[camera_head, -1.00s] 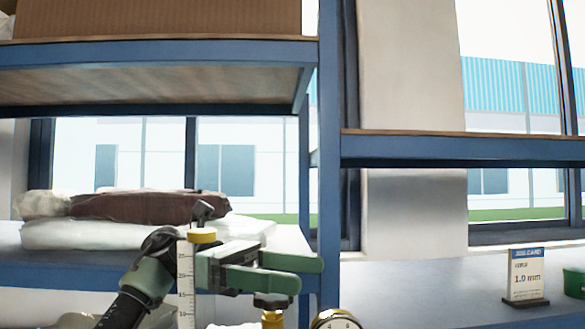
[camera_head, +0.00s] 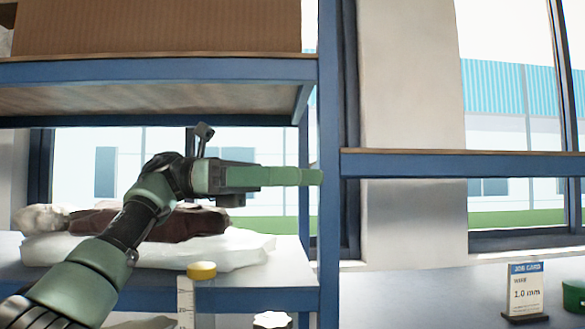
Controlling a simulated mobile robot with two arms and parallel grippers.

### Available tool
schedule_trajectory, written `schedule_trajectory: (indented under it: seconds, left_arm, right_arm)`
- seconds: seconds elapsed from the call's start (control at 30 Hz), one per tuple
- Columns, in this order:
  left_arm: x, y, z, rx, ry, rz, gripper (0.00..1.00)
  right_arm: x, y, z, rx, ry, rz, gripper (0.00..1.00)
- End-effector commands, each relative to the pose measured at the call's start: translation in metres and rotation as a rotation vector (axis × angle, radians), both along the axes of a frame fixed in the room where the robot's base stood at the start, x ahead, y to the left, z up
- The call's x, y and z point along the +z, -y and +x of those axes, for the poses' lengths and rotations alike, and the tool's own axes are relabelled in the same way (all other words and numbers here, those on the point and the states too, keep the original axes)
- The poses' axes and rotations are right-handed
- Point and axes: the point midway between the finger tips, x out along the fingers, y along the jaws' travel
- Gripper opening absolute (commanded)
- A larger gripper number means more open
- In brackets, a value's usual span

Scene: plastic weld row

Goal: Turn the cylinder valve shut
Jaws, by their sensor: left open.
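My left gripper (camera_head: 308,177) is open, seen nearly edge-on, with its green fingers pointing right in front of the blue shelf post. Nothing shows between its fingers. A dark-rimmed round knob with a pale top (camera_head: 272,320) is cut off by the bottom edge, below the gripper and clearly apart from it. I cannot tell whether this knob is the cylinder valve. No cylinder body shows. My right gripper is not in view.
A scaled tube with a yellow cap (camera_head: 201,271) stands left of the knob. Wrapped bags (camera_head: 150,250) lie on the blue shelf (camera_head: 270,298) behind my arm. A job card (camera_head: 525,290) and a green container (camera_head: 574,296) stand at the right.

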Motion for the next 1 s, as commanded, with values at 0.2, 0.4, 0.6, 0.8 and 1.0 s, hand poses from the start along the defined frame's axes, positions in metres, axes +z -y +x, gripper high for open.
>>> schedule_trajectory:
  seconds: [0.2, 0.4, 0.6, 0.8, 1.0]
  left_arm:
    - [-0.001, 0.0, 0.0, 0.0, 0.0, 0.0, 0.72]
    - [-0.002, 0.0, 0.0, 0.001, 0.0, 0.0, 0.72]
    - [-0.035, -0.013, 0.014, 0.048, -0.011, -0.004, 0.72]
    - [-0.109, -0.044, 0.032, 0.185, -0.022, -0.005, 0.72]
    - [-0.174, -0.069, 0.028, 0.322, -0.015, -0.002, 0.72]
  right_arm:
    - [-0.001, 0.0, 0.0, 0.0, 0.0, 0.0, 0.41]
    - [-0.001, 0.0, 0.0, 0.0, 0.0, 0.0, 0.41]
    - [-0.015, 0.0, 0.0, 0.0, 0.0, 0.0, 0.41]
    - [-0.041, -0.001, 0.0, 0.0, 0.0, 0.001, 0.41]
    - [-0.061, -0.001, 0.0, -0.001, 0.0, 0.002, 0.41]
